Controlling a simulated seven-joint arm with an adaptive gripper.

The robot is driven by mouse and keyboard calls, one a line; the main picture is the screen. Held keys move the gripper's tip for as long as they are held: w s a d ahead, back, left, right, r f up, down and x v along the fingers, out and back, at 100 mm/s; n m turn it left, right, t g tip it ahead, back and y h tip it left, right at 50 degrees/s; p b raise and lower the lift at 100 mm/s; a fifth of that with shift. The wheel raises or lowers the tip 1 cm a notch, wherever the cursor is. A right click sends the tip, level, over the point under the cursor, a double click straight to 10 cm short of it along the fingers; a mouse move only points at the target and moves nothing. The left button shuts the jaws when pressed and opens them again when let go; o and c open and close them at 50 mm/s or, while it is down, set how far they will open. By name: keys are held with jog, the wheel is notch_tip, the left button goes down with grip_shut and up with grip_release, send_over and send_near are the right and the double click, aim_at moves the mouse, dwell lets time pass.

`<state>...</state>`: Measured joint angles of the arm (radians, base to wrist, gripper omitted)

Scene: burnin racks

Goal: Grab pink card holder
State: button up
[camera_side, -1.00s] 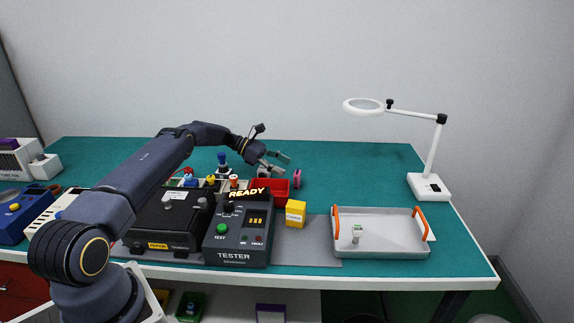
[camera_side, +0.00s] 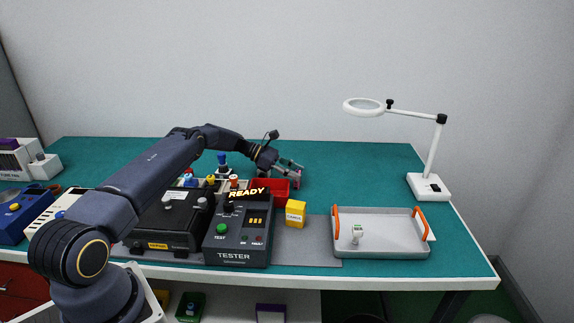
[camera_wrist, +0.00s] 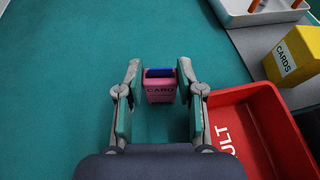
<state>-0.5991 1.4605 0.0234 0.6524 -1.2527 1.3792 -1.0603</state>
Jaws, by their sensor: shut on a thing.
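The pink card holder (camera_wrist: 160,92) stands upright on the teal table in the wrist view, with dark and blue card edges at its top and the word CARD on its face. My gripper (camera_wrist: 160,68) is shut on it, one finger at each side. In the side view my gripper (camera_side: 293,174) is low over the table, just behind the red bin, and mostly hides the holder.
The red bin (camera_wrist: 250,140) is close to the right of my gripper. A yellow CARDS box (camera_wrist: 293,55) and a tray (camera_side: 382,250) with orange handles lie farther right. The TESTER box (camera_side: 238,235) is in front. The table behind is clear.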

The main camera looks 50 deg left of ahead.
jog(key=shift+c, duration=0.8)
